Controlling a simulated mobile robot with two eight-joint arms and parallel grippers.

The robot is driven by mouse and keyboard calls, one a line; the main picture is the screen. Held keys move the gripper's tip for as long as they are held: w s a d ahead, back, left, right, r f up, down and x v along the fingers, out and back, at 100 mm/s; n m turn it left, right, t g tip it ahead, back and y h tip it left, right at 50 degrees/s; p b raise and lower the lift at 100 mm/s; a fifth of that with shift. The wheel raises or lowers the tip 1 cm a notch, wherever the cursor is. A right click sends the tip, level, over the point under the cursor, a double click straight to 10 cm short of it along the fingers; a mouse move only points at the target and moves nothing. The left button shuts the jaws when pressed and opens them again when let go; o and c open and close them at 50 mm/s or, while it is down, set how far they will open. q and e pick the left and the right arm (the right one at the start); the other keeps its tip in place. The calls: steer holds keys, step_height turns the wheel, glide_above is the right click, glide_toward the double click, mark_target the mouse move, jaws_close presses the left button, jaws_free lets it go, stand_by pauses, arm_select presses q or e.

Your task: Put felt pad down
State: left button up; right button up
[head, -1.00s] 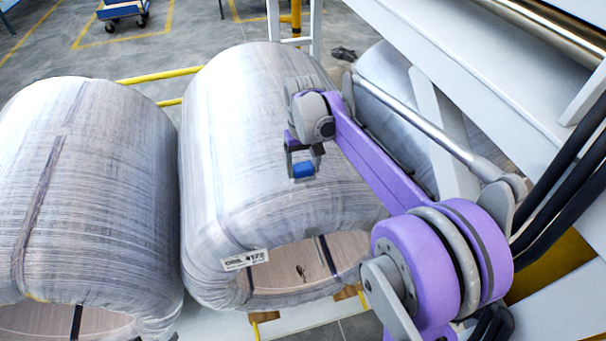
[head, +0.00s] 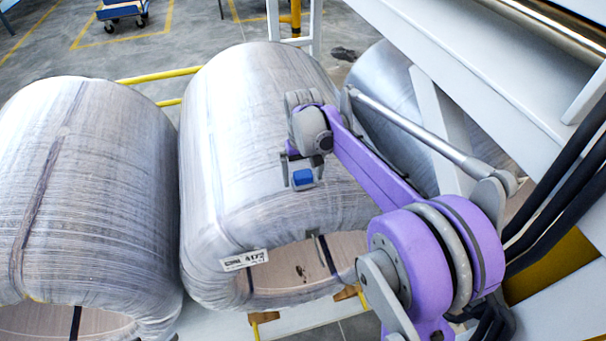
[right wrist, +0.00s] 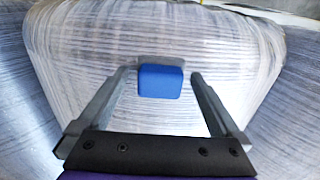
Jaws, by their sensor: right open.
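The felt pad (head: 303,177) is a small blue block on the upper front of the middle wrapped coil (head: 240,120). In the right wrist view the pad (right wrist: 160,81) appears to lie on the coil's wrap (right wrist: 160,40), with a gap to each finger. My right gripper (head: 303,184) is open around it, one finger on each side; the gripper also shows in the right wrist view (right wrist: 161,76). Whether the pad's whole underside touches the wrap is hidden. My left gripper is not in view.
Another wrapped coil (head: 95,180) stands close on the left, and one (head: 385,85) lies behind my right arm. A white label (head: 244,260) is on the middle coil's front edge. White machine framing (head: 480,60) fills the upper right. A yellow rail (head: 160,75) runs behind.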

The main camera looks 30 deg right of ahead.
mark_target(303, 174)
steer(key=shift+r, duration=0.25)
step_height(303, 174, up, 12)
steer(key=p, duration=0.1)
steer(key=s+a+f+n+t, duration=0.1)
steer(key=s+a+f, duration=0.4)
steer(key=s, duration=0.5)
steer(key=s+a+f+n+t, duration=0.1)
steer(key=s+a+f+t, duration=0.3)
steer(key=s+f, duration=0.6)
steer(key=shift+s+a+n, duration=0.3)
steer(key=shift+s+a, duration=0.4)
